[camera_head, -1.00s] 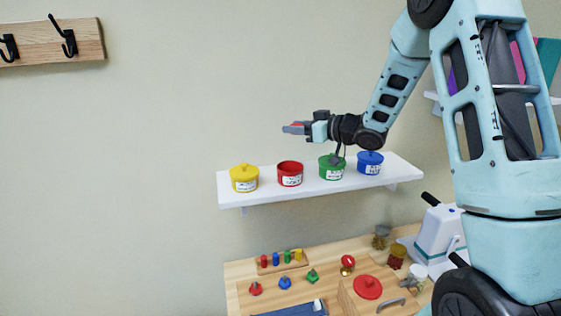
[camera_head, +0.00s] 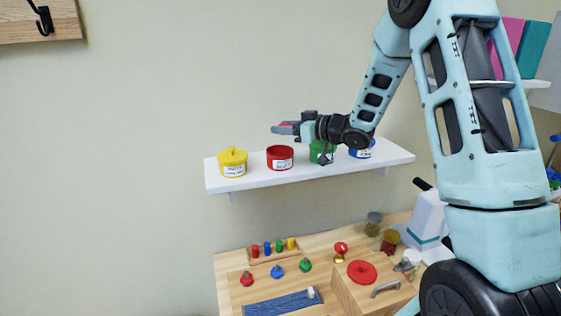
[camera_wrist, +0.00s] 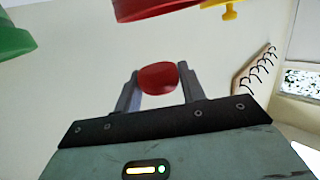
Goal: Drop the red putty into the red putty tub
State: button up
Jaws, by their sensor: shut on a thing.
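The red putty (camera_wrist: 158,78) is a smooth round lump held between the two fingers of my gripper (camera_wrist: 158,92) in the wrist view. In the head view my gripper (camera_head: 284,129) is shut on the putty (camera_head: 286,124), and together they appear a little above the red putty tub (camera_head: 280,160). The red tub stands lidless on the white wall shelf, between the yellow and green tubs. Its inside is barely visible. The red tub also shows at the top edge of the wrist view (camera_wrist: 150,8). Whether the putty is directly over its opening is hard to tell.
The shelf (camera_head: 300,178) also bears a yellow tub (camera_head: 232,163), a green tub (camera_head: 320,152) and a blue tub (camera_head: 361,151), the last two partly behind my wrist.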

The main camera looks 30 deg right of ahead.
jog(key=o, duration=1.1)
jog(key=shift+c, duration=0.2)
jog(key=shift+s+d+b, duration=0.3)
jog(key=shift+s, duration=0.2)
jog(key=b+v, duration=0.4)
jog(key=v, duration=1.2)
jog(key=shift+s+b, duration=0.2)
jog(key=shift+b, duration=0.2)
jog(key=shift+w+a+r, duration=0.1)
jog(key=shift+a, duration=0.05)
